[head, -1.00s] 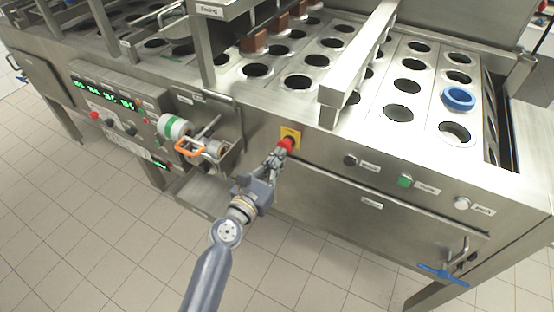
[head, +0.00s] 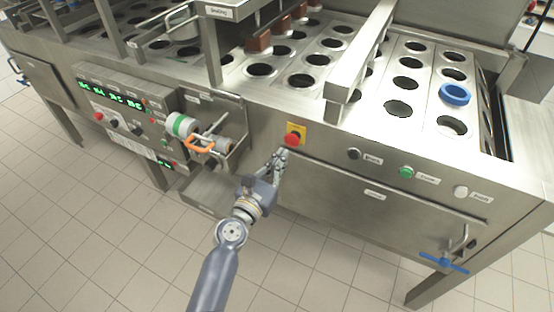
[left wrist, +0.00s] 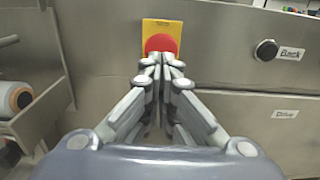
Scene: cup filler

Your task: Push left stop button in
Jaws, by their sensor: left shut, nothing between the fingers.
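The red stop button (head: 292,140) sits on a yellow plate on the steel front panel of the machine. It also shows in the left wrist view (left wrist: 161,43), straight beyond my fingertips, its lower part hidden by them. My left gripper (head: 282,153) is shut and empty. Its fingertips are just below the button in the head view; whether they touch it I cannot tell. The fingers also show in the left wrist view (left wrist: 162,60). My right gripper is not in view.
A black button (head: 354,153), a green button (head: 406,172) and a white button (head: 460,191) line the panel to the right. An orange-handled part (head: 199,143) juts out at the left. A blue handle (head: 444,262) sticks out lower right.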

